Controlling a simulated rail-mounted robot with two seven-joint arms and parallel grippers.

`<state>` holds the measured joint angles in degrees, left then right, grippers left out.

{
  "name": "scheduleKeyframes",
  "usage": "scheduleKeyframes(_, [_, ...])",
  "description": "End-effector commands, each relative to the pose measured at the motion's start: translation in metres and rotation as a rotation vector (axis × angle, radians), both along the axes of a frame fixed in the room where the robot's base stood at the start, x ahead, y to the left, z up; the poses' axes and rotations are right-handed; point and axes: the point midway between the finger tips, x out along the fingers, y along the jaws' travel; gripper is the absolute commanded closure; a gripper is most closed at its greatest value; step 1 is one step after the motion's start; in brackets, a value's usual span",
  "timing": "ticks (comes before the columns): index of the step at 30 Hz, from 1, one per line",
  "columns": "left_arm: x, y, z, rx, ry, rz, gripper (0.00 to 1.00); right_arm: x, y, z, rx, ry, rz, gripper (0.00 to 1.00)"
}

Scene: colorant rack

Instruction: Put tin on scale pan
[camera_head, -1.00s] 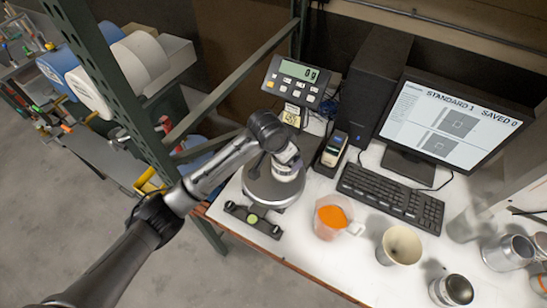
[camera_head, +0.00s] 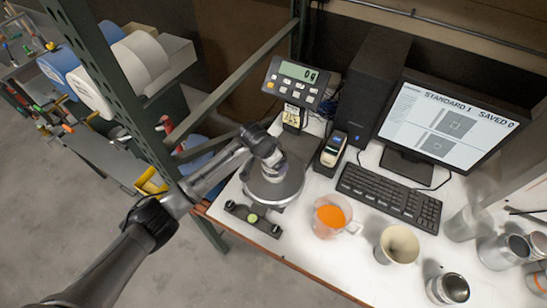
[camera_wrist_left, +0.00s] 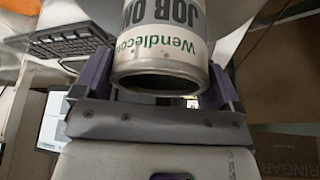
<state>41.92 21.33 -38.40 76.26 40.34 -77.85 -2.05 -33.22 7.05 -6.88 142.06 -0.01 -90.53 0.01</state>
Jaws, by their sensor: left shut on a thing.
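My left gripper (camera_head: 271,160) is above the back part of the round grey scale pan (camera_head: 276,192). In the left wrist view it (camera_wrist_left: 162,88) is shut around a metal tin (camera_wrist_left: 164,45) with a white printed label and an open-looking rim facing the camera. In the head view my wrist mostly hides the tin. I cannot tell whether the tin touches the pan. The scale display (camera_head: 299,73) reads 0 g. My right gripper is not in view.
A clear cup of orange powder (camera_head: 331,216), a cream cup (camera_head: 399,244) and an open tin (camera_head: 449,288) stand to the right of the scale. A keyboard (camera_head: 390,195) and monitor (camera_head: 450,120) are behind. A black level bar (camera_head: 252,219) lies before the pan.

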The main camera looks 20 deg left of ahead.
Motion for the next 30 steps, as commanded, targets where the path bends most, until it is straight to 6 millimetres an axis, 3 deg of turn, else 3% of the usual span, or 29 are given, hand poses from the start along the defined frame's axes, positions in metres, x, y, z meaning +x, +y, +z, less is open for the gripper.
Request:
scheduleKeyframes(9, [0.000,0.000,-0.004,0.001,0.001,0.000,0.33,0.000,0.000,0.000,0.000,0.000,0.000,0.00])
scheduleKeyframes(10, [0.000,0.000,-0.003,0.000,0.000,0.000,0.07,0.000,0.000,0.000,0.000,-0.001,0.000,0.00])
scheduleKeyframes(12, [0.000,0.000,-0.003,0.000,0.000,0.000,0.00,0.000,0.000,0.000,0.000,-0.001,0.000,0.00])
scheduleKeyframes(22, [0.000,0.000,0.002,-0.001,-0.002,0.000,0.00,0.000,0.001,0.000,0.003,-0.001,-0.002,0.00])
scheduleKeyframes(30, [-0.014,0.009,0.042,0.000,-0.005,0.000,0.00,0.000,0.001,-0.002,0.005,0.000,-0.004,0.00])
